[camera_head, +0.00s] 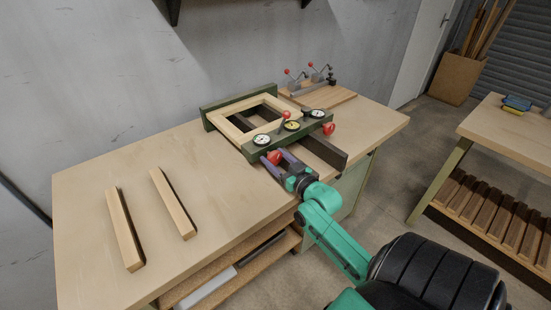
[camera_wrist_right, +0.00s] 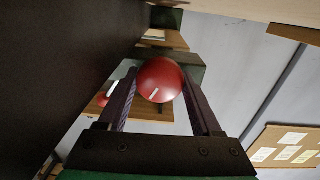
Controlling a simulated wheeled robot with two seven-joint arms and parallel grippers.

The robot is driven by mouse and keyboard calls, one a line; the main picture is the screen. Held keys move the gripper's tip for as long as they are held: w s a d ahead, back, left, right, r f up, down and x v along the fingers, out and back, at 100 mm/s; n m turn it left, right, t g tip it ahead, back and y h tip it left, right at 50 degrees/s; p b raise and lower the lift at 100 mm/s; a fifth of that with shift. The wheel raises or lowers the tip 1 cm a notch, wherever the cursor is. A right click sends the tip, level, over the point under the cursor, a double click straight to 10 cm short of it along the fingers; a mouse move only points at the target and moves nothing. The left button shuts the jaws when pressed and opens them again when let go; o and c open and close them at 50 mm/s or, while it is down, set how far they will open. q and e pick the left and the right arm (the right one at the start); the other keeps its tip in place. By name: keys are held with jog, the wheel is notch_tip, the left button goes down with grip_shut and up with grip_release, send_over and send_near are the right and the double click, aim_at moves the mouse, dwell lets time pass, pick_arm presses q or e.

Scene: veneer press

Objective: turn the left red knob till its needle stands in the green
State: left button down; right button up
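The left red knob (camera_head: 274,157) sits on the front of a dark green press frame (camera_head: 258,152), below the left round gauge (camera_head: 261,139). The gauge's needle is too small to read. My right gripper (camera_head: 273,155) is at this knob, its two dark fingers on either side of it. In the right wrist view the knob (camera_wrist_right: 160,80) shows a pale mark between the fingertips, with little room on each side. The fingers stand apart; I see no clear grip. My left gripper is not in view.
Two wooden strips (camera_head: 125,230) (camera_head: 173,204) lie on the bench at left. Toggle clamps (camera_head: 307,79) stand behind.

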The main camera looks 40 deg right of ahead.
jog(key=c, duration=0.3)
jog(key=shift+r+m+p, duration=0.15)
jog(key=shift+m+p, duration=0.45)
jog(key=shift+p, duration=0.05)
jog(key=o, duration=1.3)
jog(key=shift+o, duration=0.2)
jog(key=shift+f, duration=0.2)
